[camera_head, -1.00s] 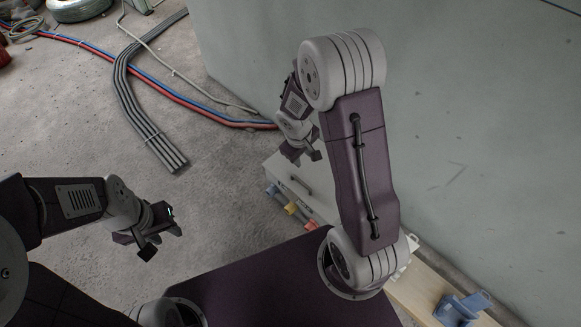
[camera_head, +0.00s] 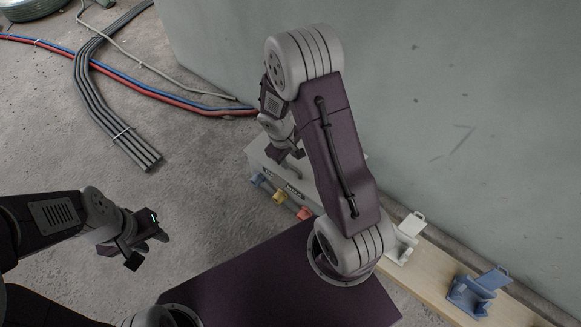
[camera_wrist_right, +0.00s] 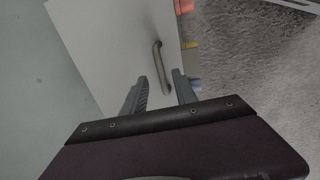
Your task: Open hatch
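A light grey box (camera_head: 307,184) stands by the wall, partly hidden behind my right arm. Its pale top panel, the hatch (camera_wrist_right: 108,48), has a dark curved bar handle (camera_wrist_right: 158,62), clear in the right wrist view. My right gripper (camera_wrist_right: 159,86) is open, its two fingers apart with the lower end of the handle between them in the picture. I cannot tell whether they touch it. In the head view my right gripper (camera_head: 285,157) is over the box, partly hidden. My left gripper (camera_head: 147,250) is open and empty above the floor, away from the box.
Blue (camera_head: 257,179), yellow (camera_head: 279,197) and red (camera_head: 303,214) fittings stick out of the box's front. A wooden plank (camera_head: 430,280) along the wall carries a white bracket (camera_head: 405,238) and a blue bracket (camera_head: 477,290). Grey conduits (camera_head: 110,115) and red and blue lines lie on the floor.

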